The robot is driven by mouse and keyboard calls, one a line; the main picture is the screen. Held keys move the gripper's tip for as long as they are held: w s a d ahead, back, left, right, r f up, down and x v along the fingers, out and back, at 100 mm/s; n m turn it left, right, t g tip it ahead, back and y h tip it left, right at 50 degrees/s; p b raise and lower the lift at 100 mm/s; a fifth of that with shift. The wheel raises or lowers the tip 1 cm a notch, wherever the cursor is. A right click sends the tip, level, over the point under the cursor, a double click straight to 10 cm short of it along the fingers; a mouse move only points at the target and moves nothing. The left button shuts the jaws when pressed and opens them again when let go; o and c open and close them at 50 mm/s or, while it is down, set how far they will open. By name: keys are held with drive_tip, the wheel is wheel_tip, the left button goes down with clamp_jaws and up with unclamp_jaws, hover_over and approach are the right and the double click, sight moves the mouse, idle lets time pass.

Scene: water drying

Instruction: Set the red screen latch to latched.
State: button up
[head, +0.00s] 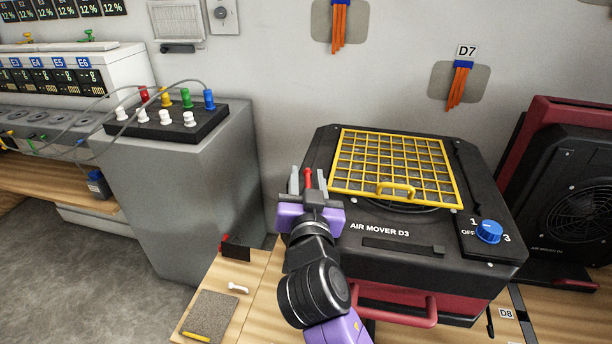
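The air mover D3 (393,238) is a black and red box with a yellow wire screen (392,165) lying over its top opening. The red screen latch (308,179) shows as a short red lever at the left edge of the screen. My gripper (307,181) is at this edge, with its two grey fingers apart on either side of the red lever. Small gaps seem to show between the fingers and the lever. The lower part of the latch is hidden behind my purple and black gripper body.
A blue knob (489,231) marked 1, OFF and 3 sits at the unit's right front. A red front handle (394,306) juts out below. A grey cabinet (190,190) with coloured plugs stands left. Another air mover (575,205) leans at right.

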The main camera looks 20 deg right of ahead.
drive_tip(key=v, duration=0.7)
